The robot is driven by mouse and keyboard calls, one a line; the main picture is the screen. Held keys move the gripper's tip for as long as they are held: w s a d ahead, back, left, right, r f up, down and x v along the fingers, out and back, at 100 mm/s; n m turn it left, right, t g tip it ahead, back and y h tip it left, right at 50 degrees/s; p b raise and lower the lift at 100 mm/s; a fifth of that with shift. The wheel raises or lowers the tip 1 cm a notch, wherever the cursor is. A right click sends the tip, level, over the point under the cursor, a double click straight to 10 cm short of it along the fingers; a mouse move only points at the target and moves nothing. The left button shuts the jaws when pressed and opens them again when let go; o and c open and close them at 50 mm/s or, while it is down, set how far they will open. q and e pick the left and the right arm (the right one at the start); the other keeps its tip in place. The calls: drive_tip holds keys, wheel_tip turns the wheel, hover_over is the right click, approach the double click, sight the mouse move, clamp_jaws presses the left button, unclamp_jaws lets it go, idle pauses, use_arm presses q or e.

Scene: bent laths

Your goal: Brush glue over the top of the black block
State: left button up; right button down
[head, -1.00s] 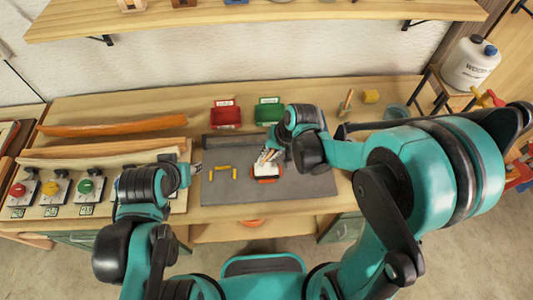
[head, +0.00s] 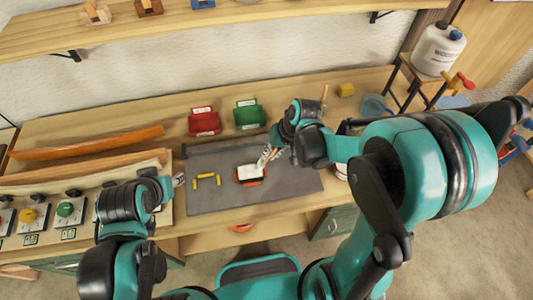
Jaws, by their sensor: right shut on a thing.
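A small block (head: 249,173) lies on the grey work mat; its top looks white and its edges dark, with orange-red parts at its front and back edges. My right gripper (head: 268,155) is just beyond the block's back right corner, pointing down toward it. It is shut on a thin, light, wood-coloured thing that looks like a brush, mostly hidden by the fingers. I cannot tell whether its tip touches the block. My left gripper (head: 178,180) is at the mat's left edge, away from the block; its fingers are too small to read.
A yellow bracket-shaped piece (head: 207,179) lies left of the block. Red (head: 204,122) and green (head: 249,115) bins stand behind the mat (head: 225,200). Bent laths (head: 90,142) and a panel of knobs (head: 65,210) are at left. The mat's front is clear.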

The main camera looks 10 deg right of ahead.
drive_tip(key=shift+r+p, duration=2.4)
drive_tip(key=shift+r, duration=0.6)
drive_tip(key=shift+r+p, duration=1.15)
drive_tip(key=shift+r, duration=0.4)
drive_tip(key=shift+f, duration=0.1)
